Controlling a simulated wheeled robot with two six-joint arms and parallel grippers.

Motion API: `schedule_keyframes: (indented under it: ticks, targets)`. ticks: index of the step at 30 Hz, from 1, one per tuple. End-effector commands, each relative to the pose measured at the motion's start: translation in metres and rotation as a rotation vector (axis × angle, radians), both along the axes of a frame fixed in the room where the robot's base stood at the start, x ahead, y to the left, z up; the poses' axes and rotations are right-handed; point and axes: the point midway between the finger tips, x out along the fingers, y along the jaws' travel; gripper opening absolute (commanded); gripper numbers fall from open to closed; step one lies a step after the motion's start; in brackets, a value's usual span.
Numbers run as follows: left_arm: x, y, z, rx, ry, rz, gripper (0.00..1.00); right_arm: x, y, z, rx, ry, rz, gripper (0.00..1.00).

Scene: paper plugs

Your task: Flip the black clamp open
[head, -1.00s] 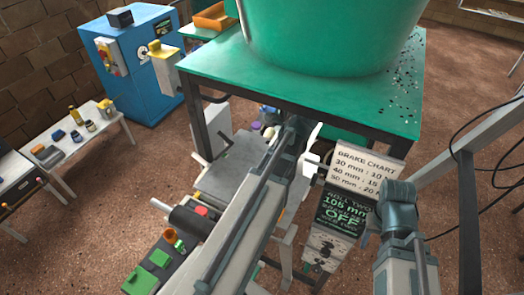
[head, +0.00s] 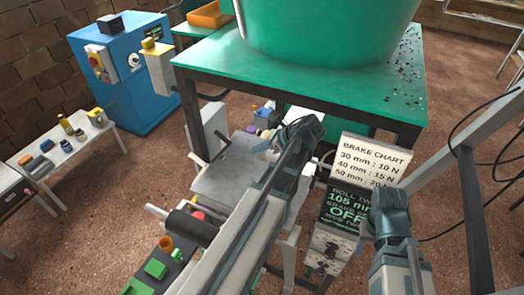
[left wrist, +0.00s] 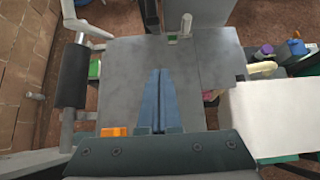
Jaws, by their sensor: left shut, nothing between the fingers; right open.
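My left gripper (head: 302,132) is over the right part of the grey metal plate (head: 228,172) of the bench machine. In the left wrist view its blue-grey fingers (left wrist: 160,100) are together, with nothing between them, above the plate (left wrist: 120,55). My right gripper (head: 390,212) is low at the right, in front of the sign board, away from the plate; its fingertips are hard to make out. I cannot pick out the black clamp with certainty. My left arm and gripper hide part of the machine in the head view.
A black roller (head: 190,226) lies at the plate's left side, also in the left wrist view (left wrist: 75,76). The brake chart (head: 370,160) and a dark sign (head: 345,208) stand between my grippers. The green table (head: 215,68) is behind. A white sheet-like surface (left wrist: 270,118) is right of the plate.

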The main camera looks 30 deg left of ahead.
Motion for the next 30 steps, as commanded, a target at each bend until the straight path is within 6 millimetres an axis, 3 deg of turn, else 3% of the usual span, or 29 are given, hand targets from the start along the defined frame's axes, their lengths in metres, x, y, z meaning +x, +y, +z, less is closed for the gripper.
schedule_keyframes:
  ticks: [1,8,10,15,30]
  targets:
    - [-0.001,0.008,-0.014,0.000,-0.001,0.002,0.00,0.000,0.000,-0.014,0.000,0.000,0.000,0.51]
    - [-0.004,0.037,-0.037,0.000,-0.001,0.002,0.00,0.000,0.000,-0.037,0.000,0.000,-0.001,0.51]
    - [-0.005,0.044,-0.024,0.000,-0.001,0.002,0.00,0.000,0.000,-0.024,0.000,0.000,-0.001,0.51]
    - [-0.006,0.059,-0.013,-0.001,-0.001,0.001,0.00,0.000,0.000,-0.013,0.000,0.000,-0.001,0.51]
    - [-0.007,0.069,-0.010,-0.001,-0.001,-0.001,0.00,0.000,0.000,-0.009,0.000,0.000,-0.001,0.51]
